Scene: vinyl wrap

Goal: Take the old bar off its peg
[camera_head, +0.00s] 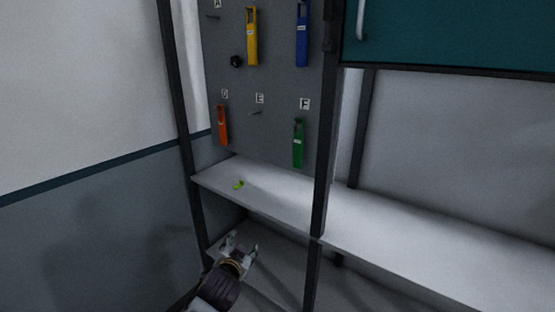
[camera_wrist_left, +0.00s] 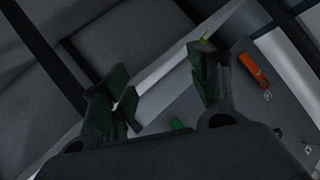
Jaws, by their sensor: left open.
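Several bars hang on a grey pegboard: a yellow bar (camera_head: 252,37) and a blue bar (camera_head: 302,36) above, an orange bar (camera_head: 223,125) and a green bar (camera_head: 299,144) by label F below. I cannot tell which is the old bar. In the left wrist view, the orange bar (camera_wrist_left: 254,71) is at the right and part of the green bar (camera_wrist_left: 178,124) shows between the fingers. My left gripper (camera_head: 241,246) is open and empty, below and in front of the shelf, apart from the bars. Its fingers show in the left wrist view (camera_wrist_left: 165,85). My right gripper is not in view.
Pegs by labels A (camera_head: 213,16) and E (camera_head: 256,112) are bare. A dark round knob (camera_head: 236,62) sits on the board. A small yellow-green thing (camera_head: 239,185) lies on the white shelf (camera_head: 275,200). A dark upright post (camera_head: 325,150) stands right of the pegboard.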

